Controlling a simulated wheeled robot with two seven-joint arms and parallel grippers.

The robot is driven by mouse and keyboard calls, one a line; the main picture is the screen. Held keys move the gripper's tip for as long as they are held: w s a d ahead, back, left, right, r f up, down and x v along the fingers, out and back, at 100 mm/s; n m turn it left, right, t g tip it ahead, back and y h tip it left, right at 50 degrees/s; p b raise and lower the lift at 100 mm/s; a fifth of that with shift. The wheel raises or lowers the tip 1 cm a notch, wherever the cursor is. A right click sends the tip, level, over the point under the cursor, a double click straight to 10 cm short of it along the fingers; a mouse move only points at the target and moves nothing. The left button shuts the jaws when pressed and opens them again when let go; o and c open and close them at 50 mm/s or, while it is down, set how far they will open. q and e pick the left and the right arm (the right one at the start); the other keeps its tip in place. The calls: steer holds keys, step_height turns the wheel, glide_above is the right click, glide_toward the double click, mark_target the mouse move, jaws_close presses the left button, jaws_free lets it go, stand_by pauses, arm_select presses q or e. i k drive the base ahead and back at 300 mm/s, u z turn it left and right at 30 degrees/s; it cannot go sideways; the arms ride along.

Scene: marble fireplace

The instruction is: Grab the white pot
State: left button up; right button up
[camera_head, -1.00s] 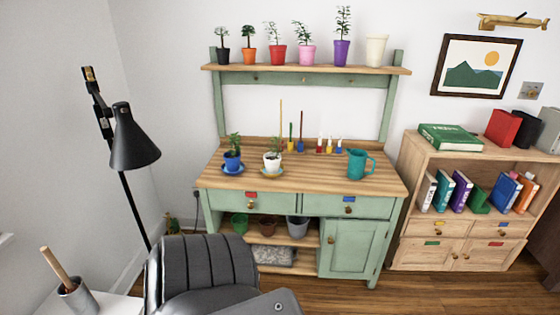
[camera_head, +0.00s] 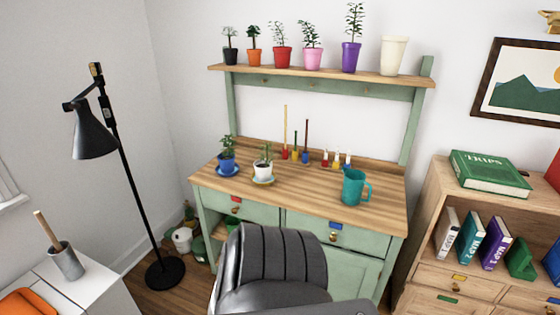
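An empty white pot (camera_head: 393,55) stands upright at the right end of the upper shelf (camera_head: 318,76), right of the purple pot (camera_head: 350,56). A second white pot (camera_head: 262,170), holding a green plant, stands on a saucer on the wooden top of the green potting bench (camera_head: 318,193). It is right of a blue pot (camera_head: 227,162) with a plant. Neither of my grippers is in view.
A black ribbed chair (camera_head: 268,262) stands in front of the bench and hides part of it. A teal jug (camera_head: 353,187) is on the benchtop. A black floor lamp (camera_head: 126,165) stands left. A wooden bookcase (camera_head: 424,240) stands right.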

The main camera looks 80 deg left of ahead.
mark_target(264, 167)
steer(key=u, duration=0.35)
steer(key=i, duration=0.9)
steer(key=u, duration=1.45)
steer(key=i, duration=0.75)
steer(key=u, duration=0.8)
